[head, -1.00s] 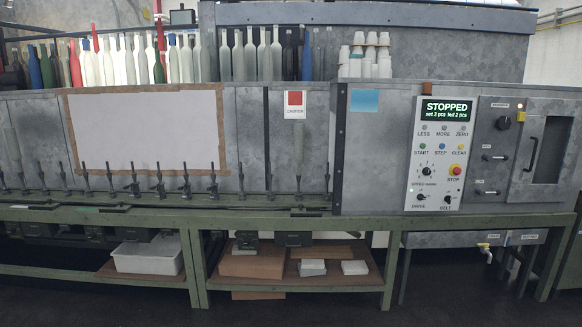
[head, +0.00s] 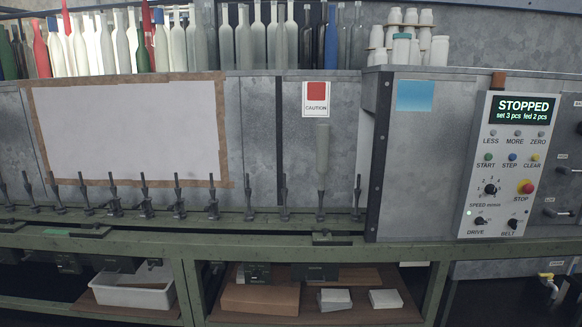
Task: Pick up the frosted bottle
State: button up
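A row of bottles stands along the top of the grey machine (head: 250,110) at the back. Several look frosted grey-green, such as the frosted bottle (head: 244,45) left of the caution sign. A dull grey, bottle-like shape (head: 322,150) sits upside down over a spindle (head: 321,203) below the sign; it blends with the panel behind it. Which frosted bottle the task means, I cannot tell. My gripper is not in view.
Several bare spindles (head: 145,198) stand along the green rail (head: 150,240). The control panel (head: 510,165) reads STOPPED, set 3 pcs, fed 2 pcs. A white bin (head: 135,288) and boxes (head: 260,298) lie on the lower shelf.

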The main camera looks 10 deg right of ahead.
aim_at(323, 130)
jog(key=i+l+u, duration=0.15)
jog(key=i, duration=1.75)
